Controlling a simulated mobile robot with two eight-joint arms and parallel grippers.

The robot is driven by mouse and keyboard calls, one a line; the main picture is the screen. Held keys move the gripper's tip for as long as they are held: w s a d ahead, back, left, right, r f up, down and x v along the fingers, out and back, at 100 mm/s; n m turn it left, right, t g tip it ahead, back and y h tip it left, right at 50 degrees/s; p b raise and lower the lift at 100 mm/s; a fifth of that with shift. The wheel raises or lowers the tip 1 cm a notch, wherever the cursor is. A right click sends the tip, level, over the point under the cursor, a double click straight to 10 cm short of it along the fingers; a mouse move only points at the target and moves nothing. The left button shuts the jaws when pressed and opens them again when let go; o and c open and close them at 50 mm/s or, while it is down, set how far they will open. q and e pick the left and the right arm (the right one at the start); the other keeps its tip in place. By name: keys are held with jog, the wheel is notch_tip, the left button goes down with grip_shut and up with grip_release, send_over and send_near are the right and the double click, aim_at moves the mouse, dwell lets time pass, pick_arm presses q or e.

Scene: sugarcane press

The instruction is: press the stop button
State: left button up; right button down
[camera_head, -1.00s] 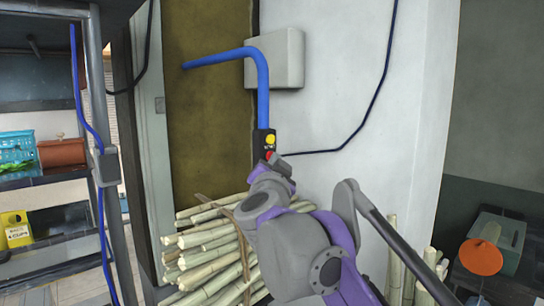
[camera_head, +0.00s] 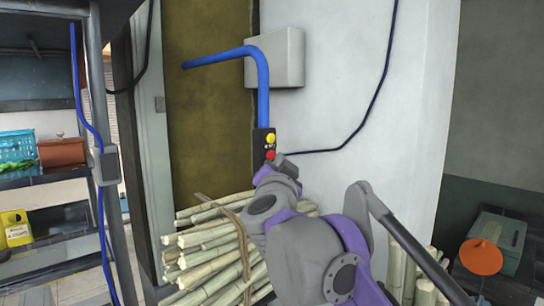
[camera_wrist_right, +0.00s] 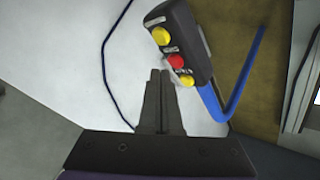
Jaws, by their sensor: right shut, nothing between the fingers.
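The black control box (camera_head: 264,146) hangs at the lower end of a blue pipe (camera_head: 262,95). It carries a yellow button (camera_head: 270,138) and a red button (camera_head: 270,154) below it. The wrist view shows the box (camera_wrist_right: 196,40) tilted, with the red button (camera_wrist_right: 176,61) between two yellow buttons; their labels are too small to read. My right gripper (camera_wrist_right: 160,75) is shut and empty, its tips just beside the red button in the picture; contact cannot be told. In the head view my right gripper (camera_head: 281,163) hides the box's lower end. My left gripper is not in view.
A grey wall box (camera_head: 280,55) and a dark cable (camera_head: 375,105) are on the white wall. A shelf with a blue basket (camera_head: 17,146) is at the left.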

jog(key=s+d, duration=0.3)
jog(key=shift+s+d, duration=0.3)
jog(key=shift+f, duration=0.1)
dwell(0.6)
jog(key=s+d+f+n+g+y, duration=0.1)
jog(key=s+f+n+g+y, duration=0.15)
jog(key=f, duration=0.65)
jog(key=s+d+f+n+g+y, duration=0.1)
jog(key=s+d+f+n+g, duration=0.2)
jog(key=f, duration=0.6)
jog(key=s+f+n+g+y, duration=0.15)
jog(key=s+f, duration=0.25)
jog(key=f, duration=0.5)
jog(key=s+d+f+g+h, duration=0.1)
jog(key=s+d+f+g, duration=0.1)
jog(key=s+d+f, duration=0.2)
jog(key=s+d+f+g+h, duration=0.2)
jog(key=s+d+f, duration=0.2)
jog(key=s+f, duration=0.5)
jog(key=s+d+f+g+h, duration=0.2)
jog(key=s+d+f, duration=0.3)
jog(key=f, duration=0.8)
jog(key=shift+s+g, duration=0.5)
jog(key=shift+s, duration=0.35)
